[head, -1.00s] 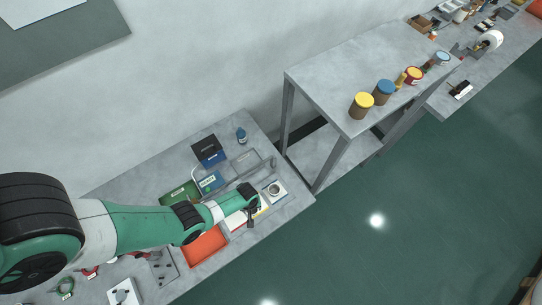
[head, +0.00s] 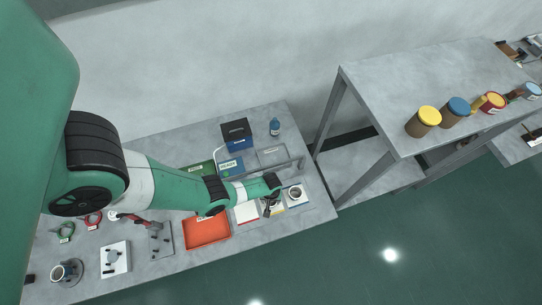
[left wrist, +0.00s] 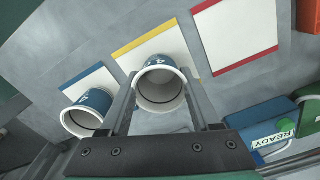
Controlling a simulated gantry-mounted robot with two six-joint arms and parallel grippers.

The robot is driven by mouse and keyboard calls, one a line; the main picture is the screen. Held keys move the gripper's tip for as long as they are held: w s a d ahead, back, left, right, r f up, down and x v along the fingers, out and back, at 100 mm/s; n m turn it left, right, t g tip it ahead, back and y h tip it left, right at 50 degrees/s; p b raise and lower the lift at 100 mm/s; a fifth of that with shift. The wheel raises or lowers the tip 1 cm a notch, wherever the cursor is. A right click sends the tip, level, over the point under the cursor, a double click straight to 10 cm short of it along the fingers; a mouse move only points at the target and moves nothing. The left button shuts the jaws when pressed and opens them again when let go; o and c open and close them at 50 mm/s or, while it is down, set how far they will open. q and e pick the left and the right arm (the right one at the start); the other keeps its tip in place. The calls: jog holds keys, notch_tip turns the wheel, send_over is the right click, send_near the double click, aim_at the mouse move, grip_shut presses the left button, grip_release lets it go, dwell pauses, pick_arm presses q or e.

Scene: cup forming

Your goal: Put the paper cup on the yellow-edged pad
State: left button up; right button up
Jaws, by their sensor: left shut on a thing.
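The paper cup (left wrist: 160,86), white-rimmed with a blue band, is held between the fingers of my left gripper (left wrist: 160,100) in the left wrist view. Its open mouth faces the camera. The cup overlaps the near part of the yellow-edged pad (left wrist: 155,48), a white square with a yellow strip along one side. I cannot tell whether its base touches the pad. In the head view my left gripper (head: 271,206) is over the pad row and mostly hides the cup. My right gripper is in neither view.
The red-edged pad (left wrist: 235,35) is empty.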

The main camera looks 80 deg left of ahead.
pick_arm(q)
jog(key=shift+f, duration=0.1)
jog(key=o, duration=1.3)
